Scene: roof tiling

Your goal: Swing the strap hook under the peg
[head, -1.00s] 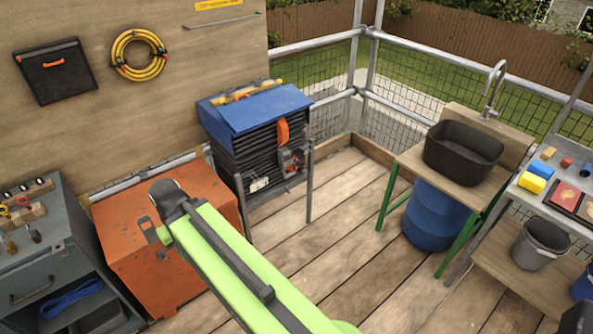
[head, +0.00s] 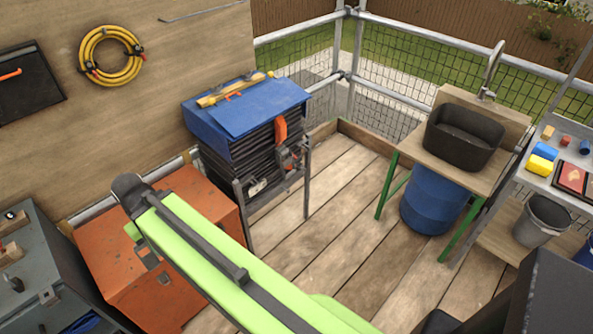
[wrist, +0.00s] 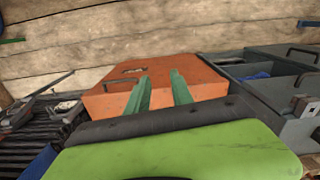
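A stack of dark slates (head: 235,165) stands under a blue cover (head: 230,118) on a metal stand, left of centre in the head view. An orange strap (head: 281,129) hangs over its right side, with a metal and orange fitting (head: 290,158) below. A small pale piece (head: 257,187) sits low on the front. I cannot tell which piece is the hook or the peg. In the wrist view my gripper (wrist: 160,82) shows two green fingers apart, empty, in front of the orange box (wrist: 205,72). The slate stack (wrist: 35,130) is at the left there.
The orange box (head: 185,215) stands left of the stand, beside a grey cabinet (head: 50,265). A sink bench (head: 440,170) with a blue barrel (head: 432,207) is at the right. A grey bucket (head: 540,222) stands further right. The plank floor (head: 325,215) between is clear.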

